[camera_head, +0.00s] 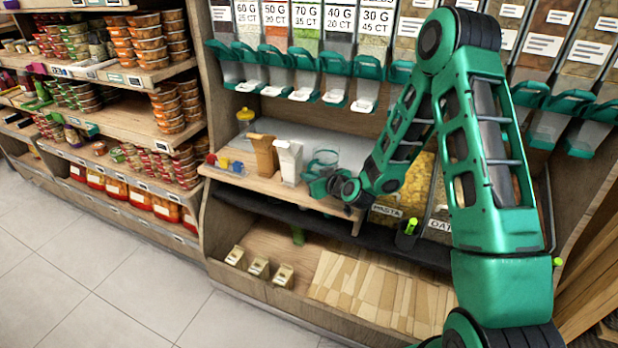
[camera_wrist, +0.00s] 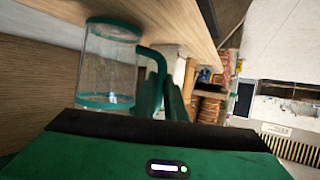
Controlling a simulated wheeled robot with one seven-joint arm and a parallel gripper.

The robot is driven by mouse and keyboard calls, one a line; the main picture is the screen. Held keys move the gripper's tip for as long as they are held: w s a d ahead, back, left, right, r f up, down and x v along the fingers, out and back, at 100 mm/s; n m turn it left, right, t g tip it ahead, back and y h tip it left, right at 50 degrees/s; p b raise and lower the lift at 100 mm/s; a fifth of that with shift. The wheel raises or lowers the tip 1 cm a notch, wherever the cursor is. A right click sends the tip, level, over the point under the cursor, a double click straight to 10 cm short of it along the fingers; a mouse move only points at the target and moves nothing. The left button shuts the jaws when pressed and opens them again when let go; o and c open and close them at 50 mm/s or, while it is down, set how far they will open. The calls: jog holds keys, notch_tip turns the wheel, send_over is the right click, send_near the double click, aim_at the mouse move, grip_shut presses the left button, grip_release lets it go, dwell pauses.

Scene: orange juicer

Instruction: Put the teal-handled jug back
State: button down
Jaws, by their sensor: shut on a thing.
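The clear jug (camera_head: 325,158) with teal rim and teal handle is at the right part of the wooden shelf, near its front. It also shows in the wrist view (camera_wrist: 108,66), with its handle (camera_wrist: 154,58) on the right side. My gripper (camera_head: 318,186) is shut on the handle; its fingers show in the wrist view (camera_wrist: 163,98). One teal-ringed end of the jug is close to the wooden board; I cannot tell whether it touches. My gripper hides the jug's lower part in the head view.
A brown carton (camera_head: 263,155) and a white carton (camera_head: 289,162) stand just left of the jug. Small coloured items (camera_head: 224,162) and a yellow-topped jar (camera_head: 245,120) are further left. Teal-spouted dispensers (camera_head: 303,86) hang above. Paper bags (camera_head: 375,285) lie on the lower shelf.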

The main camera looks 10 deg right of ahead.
jog(key=c, duration=1.8)
grip_release()
jog(key=shift+f, duration=0.1)
jog(key=v, duration=1.2)
